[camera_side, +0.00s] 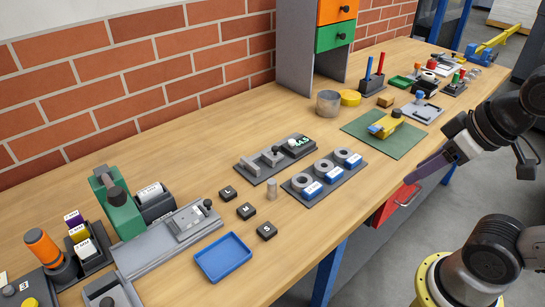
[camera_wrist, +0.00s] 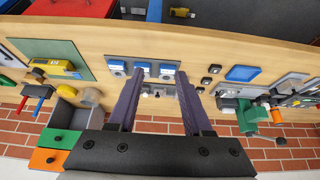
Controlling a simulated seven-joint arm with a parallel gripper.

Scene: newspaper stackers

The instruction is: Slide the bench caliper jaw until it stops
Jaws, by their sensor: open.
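The bench caliper (camera_side: 262,166) lies on the wooden bench, a dark plate with a grey bar, upright jaws and a small green-lit display (camera_side: 299,141) at its right end. A jaw with a small dark knob (camera_side: 275,150) stands near the bar's middle. In the wrist view the caliper (camera_wrist: 157,91) is small, between and beyond my fingers, and its jaw gap is too small to read. My gripper (camera_side: 409,180), with purple fingers, is at the bench's front right, well apart from the caliper. In the wrist view my gripper (camera_wrist: 160,74) is open and empty.
A plate of three rings with blue labels (camera_side: 311,195) lies in front of the caliper. A small metal cylinder (camera_side: 271,189), black lettered blocks (camera_side: 246,211) and a blue tray (camera_side: 223,257) are nearby. A green mat (camera_side: 397,146) lies right. Bare wood lies behind the caliper.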

